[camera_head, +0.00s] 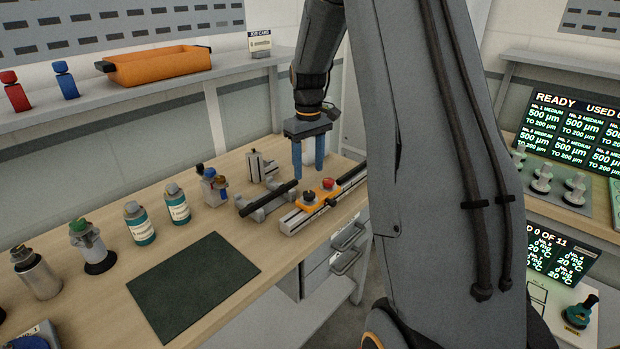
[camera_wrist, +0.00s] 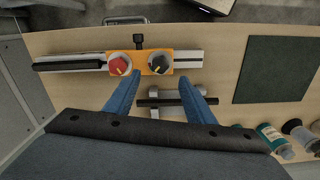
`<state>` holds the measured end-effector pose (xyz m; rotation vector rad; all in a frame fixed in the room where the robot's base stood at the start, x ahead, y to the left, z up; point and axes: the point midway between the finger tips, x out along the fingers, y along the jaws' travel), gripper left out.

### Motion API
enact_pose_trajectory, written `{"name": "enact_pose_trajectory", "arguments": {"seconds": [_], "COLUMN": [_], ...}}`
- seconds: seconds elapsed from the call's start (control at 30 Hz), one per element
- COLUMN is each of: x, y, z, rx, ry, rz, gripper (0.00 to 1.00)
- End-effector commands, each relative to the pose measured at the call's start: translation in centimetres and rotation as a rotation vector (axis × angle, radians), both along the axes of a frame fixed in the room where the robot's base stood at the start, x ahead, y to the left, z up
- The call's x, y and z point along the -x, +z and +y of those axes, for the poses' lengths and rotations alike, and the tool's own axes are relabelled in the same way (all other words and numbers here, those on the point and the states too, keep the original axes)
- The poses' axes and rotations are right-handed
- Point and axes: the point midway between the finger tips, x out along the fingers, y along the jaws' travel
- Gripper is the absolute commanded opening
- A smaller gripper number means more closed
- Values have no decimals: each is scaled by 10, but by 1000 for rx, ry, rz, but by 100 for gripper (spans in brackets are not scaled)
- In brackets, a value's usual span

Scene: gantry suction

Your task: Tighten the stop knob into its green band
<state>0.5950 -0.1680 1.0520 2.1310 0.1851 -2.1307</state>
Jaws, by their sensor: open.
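An orange carriage (camera_head: 316,195) sits on a pale linear rail (camera_head: 295,220) on the bench. It carries a red-topped knob (camera_head: 327,184) and a black-topped knob (camera_head: 308,197). In the wrist view the red knob (camera_wrist: 118,66) is left and the black knob (camera_wrist: 158,65) right, each in a pale round dial. A small black piece (camera_wrist: 138,41) sticks out from the carriage's side. I cannot tell which is the stop knob, and no green band can be made out. My gripper (camera_head: 308,174) points down, open and empty, its blue fingers above the bench close to the carriage, not visibly touching it.
A black bar on a stand (camera_head: 267,203) lies beside the rail, below the fingers in the wrist view (camera_wrist: 170,101). A small grey fixture (camera_head: 262,168) stands behind. Teal-labelled bottles (camera_head: 177,204) stand left. A dark green mat (camera_head: 195,285) lies clear in front.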

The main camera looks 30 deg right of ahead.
Motion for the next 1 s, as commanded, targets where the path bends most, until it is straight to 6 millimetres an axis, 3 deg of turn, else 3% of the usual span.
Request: {"name": "enact_pose_trajectory", "arguments": {"seconds": [0.17, 0.6, 1.0], "x": [1, 1, 0], "y": [-12, -71, -79], "z": [0, 0, 0], "rx": [0, 0, 0], "ry": [33, 31, 30], "rz": [3, 3, 0], "gripper": [49, 49, 49]}}
